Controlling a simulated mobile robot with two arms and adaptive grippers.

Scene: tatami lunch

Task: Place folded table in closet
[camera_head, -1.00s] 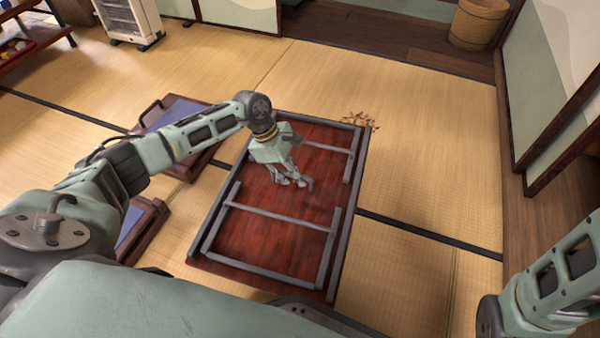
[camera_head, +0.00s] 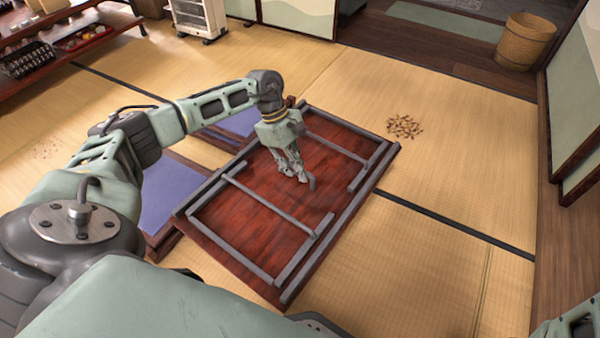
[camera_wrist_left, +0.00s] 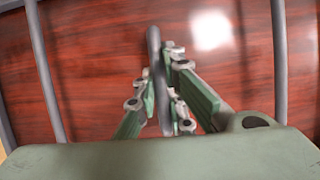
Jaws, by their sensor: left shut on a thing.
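The folded table (camera_head: 247,225) is a dark red wooden top, underside up, with grey metal legs folded flat against it. It is in the middle of the head view, tilted in the picture; I cannot tell whether it touches the floor. My left gripper (camera_head: 302,179) reaches over its middle and is shut on a short grey handle (camera_head: 312,184) on the underside. In the left wrist view, the fingers (camera_wrist_left: 165,95) close around this dark bar (camera_wrist_left: 154,45), with the red top behind. I cannot identify a closet for certain.
Low wooden seats with purple cushions (camera_head: 170,190) lie left of the table, partly hidden by it and my arm. Brown debris (camera_head: 404,126) lies on the tatami beyond it. A white heater (camera_head: 198,15), a basket (camera_head: 525,40) and green-panelled doors (camera_head: 575,95) stand around. Tatami on the right is clear.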

